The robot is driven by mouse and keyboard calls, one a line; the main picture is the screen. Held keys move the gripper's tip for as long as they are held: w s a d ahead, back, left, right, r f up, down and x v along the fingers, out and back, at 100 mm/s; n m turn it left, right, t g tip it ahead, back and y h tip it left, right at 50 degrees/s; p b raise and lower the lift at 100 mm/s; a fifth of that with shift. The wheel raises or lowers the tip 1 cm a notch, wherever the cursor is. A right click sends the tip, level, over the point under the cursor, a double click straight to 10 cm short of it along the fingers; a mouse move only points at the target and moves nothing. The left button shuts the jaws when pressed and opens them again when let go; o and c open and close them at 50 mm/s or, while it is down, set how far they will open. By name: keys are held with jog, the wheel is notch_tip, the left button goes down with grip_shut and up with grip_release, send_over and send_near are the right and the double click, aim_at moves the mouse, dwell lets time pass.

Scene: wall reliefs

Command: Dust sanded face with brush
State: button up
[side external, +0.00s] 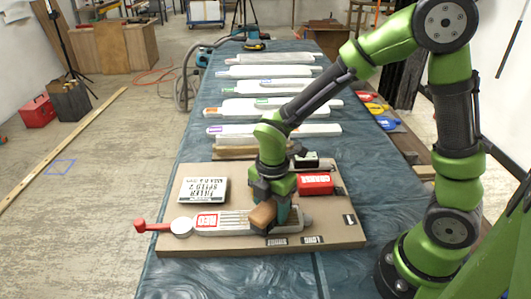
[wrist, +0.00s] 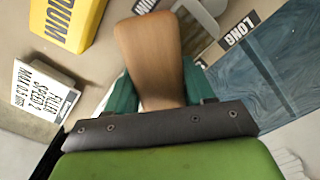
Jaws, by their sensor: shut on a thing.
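My gripper (side external: 278,203) is shut on a wooden-handled tool, which I take to be the brush (side external: 263,214). In the wrist view the brush's tan wooden handle (wrist: 150,55) sits between the green fingers; its bristles are not clearly visible.
A white filler card (side external: 202,190), a red block (side external: 316,183) and a black block (side external: 305,161) lie on the board. Several pale pieces (side external: 268,71) lie behind on blue sheeting (side external: 390,195).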

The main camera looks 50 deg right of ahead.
aim_at(297, 216)
jog(key=shift+w+a, duration=2.45)
jog(key=shift+a, duration=0.05)
jog(key=shift+s+d, duration=4.55)
jog(key=shift+d, duration=0.1)
notch_tip(297, 216, up, 8)
jog(key=shift+r, duration=0.15)
